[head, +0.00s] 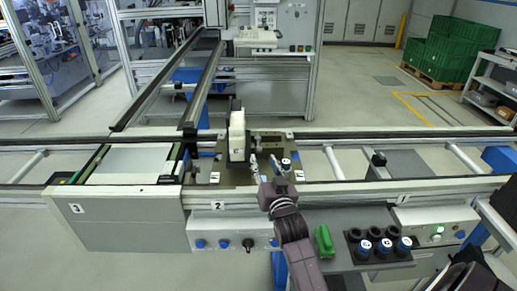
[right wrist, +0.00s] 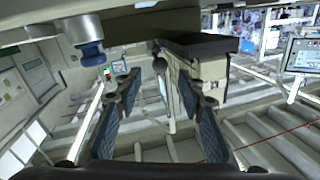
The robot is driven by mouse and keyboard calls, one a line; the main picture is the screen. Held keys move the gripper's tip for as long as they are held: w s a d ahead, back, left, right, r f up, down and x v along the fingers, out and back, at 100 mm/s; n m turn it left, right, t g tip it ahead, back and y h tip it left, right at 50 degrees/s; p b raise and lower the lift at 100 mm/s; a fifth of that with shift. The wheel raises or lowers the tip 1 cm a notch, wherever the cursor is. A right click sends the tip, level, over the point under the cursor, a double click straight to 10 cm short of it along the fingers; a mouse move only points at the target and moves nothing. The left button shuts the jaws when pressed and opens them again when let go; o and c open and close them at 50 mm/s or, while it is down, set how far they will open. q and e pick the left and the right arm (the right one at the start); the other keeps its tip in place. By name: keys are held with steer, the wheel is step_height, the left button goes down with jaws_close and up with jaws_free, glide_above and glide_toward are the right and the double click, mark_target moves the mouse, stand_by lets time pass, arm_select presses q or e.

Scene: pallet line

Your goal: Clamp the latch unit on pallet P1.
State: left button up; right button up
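A dark pallet plate (head: 232,174) lies on the line at the middle of the head view. A tall off-white block with a dark part behind it, seemingly the latch unit (head: 237,140), stands upright on the plate. In the right wrist view a beige unit with a black top (right wrist: 206,72) shows beyond the fingers. My right gripper (head: 264,165) is over the plate's front right part, right of the white block. Its two fingers (right wrist: 160,125) are apart with nothing gripped between them. A blue-and-silver knob (head: 286,164) is just right of the fingers. My left gripper is out of view.
A grey shelf (head: 343,262) in front holds a green block (head: 324,240) and several black holders, some with blue-and-white caps (head: 384,246). A light panel (head: 128,160) lies left on the line. Rails (head: 205,80) run back from the line.

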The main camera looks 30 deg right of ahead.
mark_target(260, 151)
steer(key=x, duration=0.2)
steer(key=shift+w+d+r, duration=0.1)
steer(key=shift+w+r, duration=0.15)
steer(key=shift+f+p+x, duration=0.2)
steer(key=shift+p+x, duration=0.2)
steer(key=shift+x, duration=0.8)
steer(key=shift+w+d, duration=0.1)
steer(key=shift+w, duration=0.4)
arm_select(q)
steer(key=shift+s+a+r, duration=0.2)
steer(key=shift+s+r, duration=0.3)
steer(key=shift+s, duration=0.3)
arm_select(e)
jaws_close()
steer(key=shift+d, duration=0.1)
